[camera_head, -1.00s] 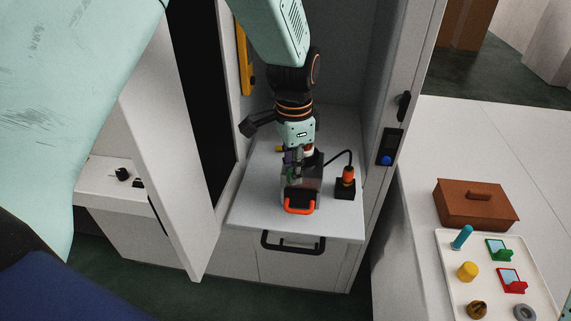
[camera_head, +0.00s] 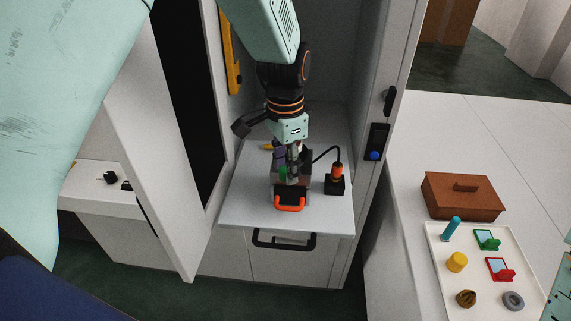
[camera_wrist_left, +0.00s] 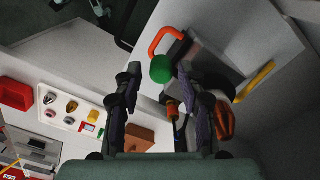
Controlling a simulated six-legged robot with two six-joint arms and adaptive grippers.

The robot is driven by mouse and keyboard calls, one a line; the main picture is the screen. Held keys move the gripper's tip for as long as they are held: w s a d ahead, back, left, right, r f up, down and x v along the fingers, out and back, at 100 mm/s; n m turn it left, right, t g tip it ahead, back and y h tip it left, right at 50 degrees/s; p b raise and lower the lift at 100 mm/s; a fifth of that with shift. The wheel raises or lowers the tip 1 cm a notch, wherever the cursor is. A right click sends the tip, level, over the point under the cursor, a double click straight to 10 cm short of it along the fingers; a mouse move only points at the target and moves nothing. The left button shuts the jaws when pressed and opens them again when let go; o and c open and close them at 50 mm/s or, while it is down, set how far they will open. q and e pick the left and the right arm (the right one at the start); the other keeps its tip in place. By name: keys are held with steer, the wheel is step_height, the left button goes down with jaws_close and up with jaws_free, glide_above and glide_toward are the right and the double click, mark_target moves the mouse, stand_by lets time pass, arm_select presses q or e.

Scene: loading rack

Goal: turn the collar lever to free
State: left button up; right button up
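A dark box-like unit with an orange-red handle (camera_head: 289,206) stands on the shelf of the open cabinet. I cannot tell for sure that this is the collar lever's knob. My left gripper (camera_head: 291,172) points down over the unit and hides part of its top. In the left wrist view its two fingers (camera_wrist_left: 159,88) are apart, with nothing clearly between them. The knob lies just beyond the fingertips, nearer the right finger.
A black socket block with an orange plug (camera_head: 337,172) and black cable stands right of the unit. Cabinet walls rise on both sides, with an open door (camera_head: 165,150) at left. A tray (camera_head: 480,290) of small parts and a brown box (camera_head: 463,203) are on the right table.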

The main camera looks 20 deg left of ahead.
mark_target(285, 168)
arm_select(q)
steer(key=shift+o, duration=0.3)
steer(key=shift+a+r, duration=0.1)
steer(key=shift+r, duration=0.1)
step_height(285, 168, up, 12)
steer(key=shift+f, duration=0.25)
steer(key=shift+f, duration=0.1)
stand_by(0.5)
